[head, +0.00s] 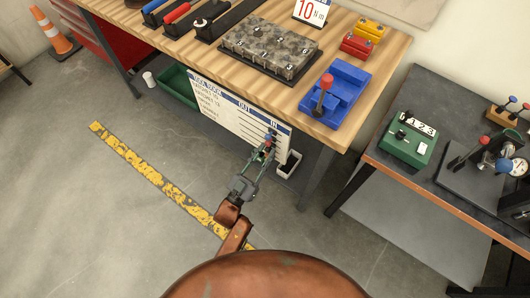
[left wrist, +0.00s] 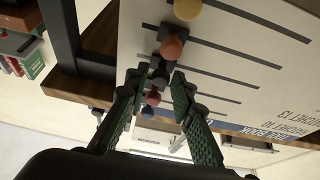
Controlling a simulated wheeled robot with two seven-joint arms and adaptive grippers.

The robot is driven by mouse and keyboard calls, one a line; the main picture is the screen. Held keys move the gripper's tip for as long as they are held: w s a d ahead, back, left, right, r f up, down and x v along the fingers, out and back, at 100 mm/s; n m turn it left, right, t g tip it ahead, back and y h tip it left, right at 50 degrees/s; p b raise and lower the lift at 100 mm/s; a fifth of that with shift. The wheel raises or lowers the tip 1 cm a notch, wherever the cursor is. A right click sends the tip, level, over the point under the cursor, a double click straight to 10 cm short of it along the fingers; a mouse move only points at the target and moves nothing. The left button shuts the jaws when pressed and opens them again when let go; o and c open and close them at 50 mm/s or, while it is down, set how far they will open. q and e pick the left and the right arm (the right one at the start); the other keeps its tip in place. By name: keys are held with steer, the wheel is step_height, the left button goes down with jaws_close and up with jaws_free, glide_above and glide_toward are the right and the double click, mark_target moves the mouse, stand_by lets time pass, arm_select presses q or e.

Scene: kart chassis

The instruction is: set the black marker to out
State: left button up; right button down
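The white tool board (head: 215,97) with OUT and IN headings hangs on the workbench front. Its coloured markers sit at the IN end of dark slots. In the left wrist view, which shows the board (left wrist: 230,60) upside down, the black marker (left wrist: 160,74) is between my left gripper's fingertips. Around it are a yellow marker (left wrist: 187,9), an orange marker (left wrist: 171,46), a red marker (left wrist: 152,98) and a blue marker (left wrist: 147,114). My left gripper (head: 267,150) is at the board, its fingers (left wrist: 159,78) apart with gaps beside the black marker. My right gripper is out of view.
The wooden workbench (head: 395,47) is above the board, with a blue fixture (head: 345,88) and a grey block (head: 268,50). A green bin (head: 177,84) and a small white-rimmed tray (head: 289,168) are below. A second bench with a green counter box (head: 408,142) stands right. Floor in front is clear.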

mark_target(245, 125)
arm_select(q)
jaws_close()
stand_by(0.3)
